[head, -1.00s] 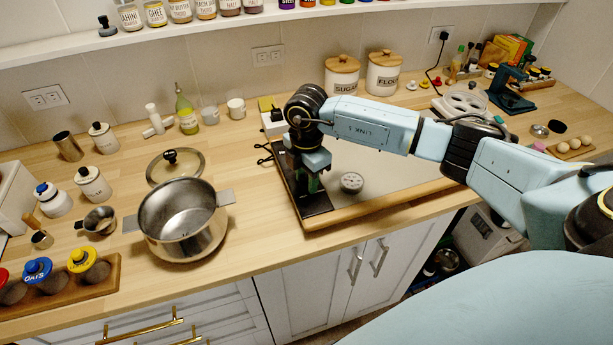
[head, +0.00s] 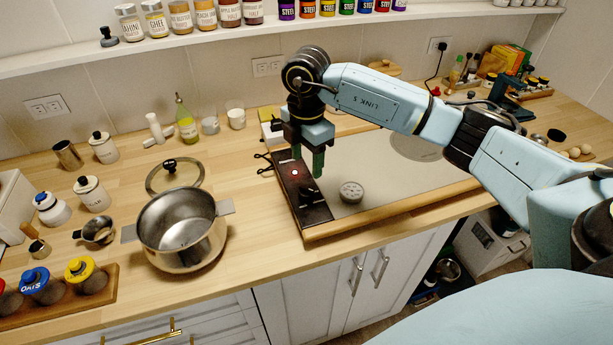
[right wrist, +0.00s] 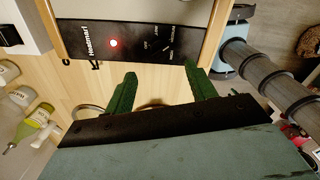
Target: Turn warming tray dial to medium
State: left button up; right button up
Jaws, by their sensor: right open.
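The warming tray (head: 385,178) lies on the counter, a pale plate in a wooden frame. Its black control panel (head: 312,208) runs along the left end, with a red light (head: 294,173) lit. In the right wrist view the panel (right wrist: 85,38) shows the lit red light (right wrist: 113,43) and small white dial markings (right wrist: 158,42). The dial's body and exact setting are too dark and small to read. My right gripper (head: 308,168) is open and empty above the panel, apart from it. Its green fingers (right wrist: 160,72) also show in the right wrist view. My left gripper is out of view.
A round gauge (head: 351,192) sits on the plate near the panel. A steel pot (head: 182,240) and glass lid (head: 174,177) stand to the left. An oil bottle (head: 187,122) is behind. Bare counter (head: 250,200) lies between pot and tray.

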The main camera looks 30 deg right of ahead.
jog(key=shift+r, duration=2.2)
